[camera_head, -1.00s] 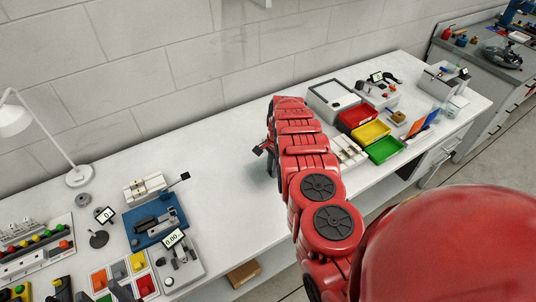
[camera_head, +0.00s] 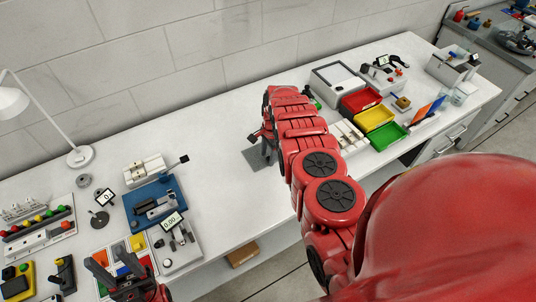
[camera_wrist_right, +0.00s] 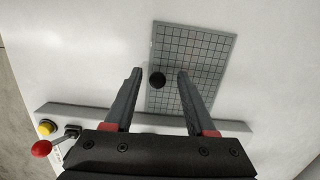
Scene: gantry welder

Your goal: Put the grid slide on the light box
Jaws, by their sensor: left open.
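The grid slide (camera_wrist_right: 207,52) is a flat grey plate with black grid lines and a round black knob. It lies on the white bench; in the head view a grey part of it (camera_head: 262,155) shows beside my right arm. My right gripper (camera_wrist_right: 160,71) is open above it, with the knob between the fingers in the picture, and nothing is gripped. In the head view my right gripper (camera_head: 266,140) is partly hidden by my arm. The light box (camera_head: 340,78) appears to be the pale box with a white panel at the back. My left gripper (camera_head: 117,268) is open and empty at lower left.
Red (camera_head: 361,101), yellow (camera_head: 373,118) and green (camera_head: 387,137) bins stand right of my right arm. A blue-based fixture (camera_head: 155,202) and a tray of coloured tiles (camera_head: 138,243) are at left. The bench between fixture and right gripper is clear.

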